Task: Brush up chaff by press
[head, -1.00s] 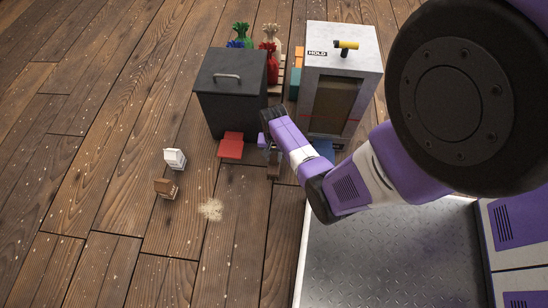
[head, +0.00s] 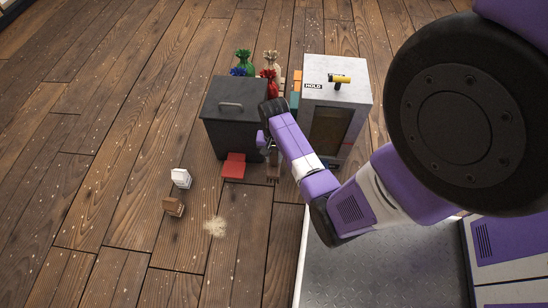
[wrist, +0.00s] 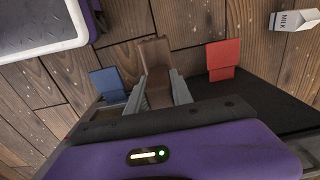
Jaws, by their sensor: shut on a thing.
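A pale, loose pile of chaff (head: 214,226) lies on the plank floor, left of and nearer than my gripper. My gripper (head: 271,160) is in front of the black bin, partly hidden by my arm in the head view. In the wrist view its grey fingers (wrist: 160,88) are shut on a brown piece (wrist: 155,60), whose far end extends past the fingertips. I take it for a brush; bristles are not visible. The grey press (head: 348,98), labelled HOLD with a yellow-and-black handle on top, stands right of the bin.
The bin (head: 228,128) has a red pedal (head: 233,166) in front; a blue pedal (wrist: 107,80) shows in the wrist view. A white milk carton (head: 180,178) and brown carton (head: 173,206) stand left of the chaff. Tied sacks (head: 268,83) are behind. Left floor is clear.

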